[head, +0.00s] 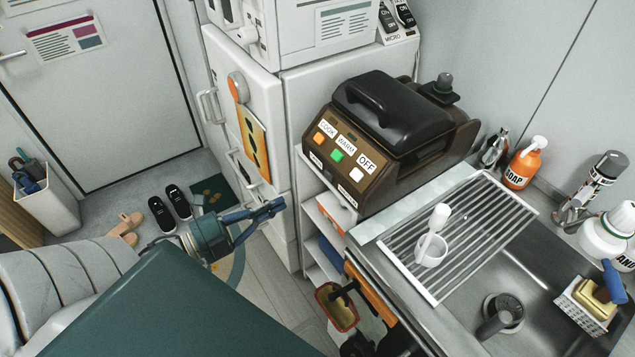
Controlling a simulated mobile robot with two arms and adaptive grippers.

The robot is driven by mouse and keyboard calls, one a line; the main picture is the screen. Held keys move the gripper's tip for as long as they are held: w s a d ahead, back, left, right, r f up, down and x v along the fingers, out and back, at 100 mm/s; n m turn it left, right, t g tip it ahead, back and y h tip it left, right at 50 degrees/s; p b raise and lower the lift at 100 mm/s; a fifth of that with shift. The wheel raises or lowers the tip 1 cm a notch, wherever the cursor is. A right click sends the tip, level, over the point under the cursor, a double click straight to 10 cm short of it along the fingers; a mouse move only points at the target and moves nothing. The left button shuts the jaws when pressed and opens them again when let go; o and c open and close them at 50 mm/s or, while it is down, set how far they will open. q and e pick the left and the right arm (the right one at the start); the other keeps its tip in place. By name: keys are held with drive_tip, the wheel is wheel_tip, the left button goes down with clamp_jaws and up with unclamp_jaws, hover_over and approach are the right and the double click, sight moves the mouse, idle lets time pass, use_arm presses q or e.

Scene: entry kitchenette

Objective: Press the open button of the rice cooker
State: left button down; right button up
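The rice cooker (385,135) is a brown box with a black handled lid, which is down, on the counter left of the sink. Its sloped front has an orange button (319,138) by a COOK label, a green button (337,155) by WARM, and a white button (356,174) by OFF. Small labels on the lower front are too small to read; I cannot make out a button marked open. My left gripper (270,209) is in the air, left of and lower than the cooker, apart from it. Its fingers come together at the tips, with nothing between them. My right gripper is not in view.
A white cabinet (243,130) with handles stands left of the cooker. Open shelves lie below the cooker. Shoes (170,208) lie on the floor.

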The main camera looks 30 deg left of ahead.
sight(327, 179)
use_arm(q)
drive_tip(key=p+x, duration=0.2)
drive_tip(key=x, duration=0.9)
drive_tip(key=shift+w+r+p, duration=0.1)
drive_tip(key=shift+r+p, duration=0.05)
drive_tip(key=shift+p, duration=0.15)
drive_tip(key=shift+w+d, duration=0.2)
drive_tip(key=shift+w, duration=0.2)
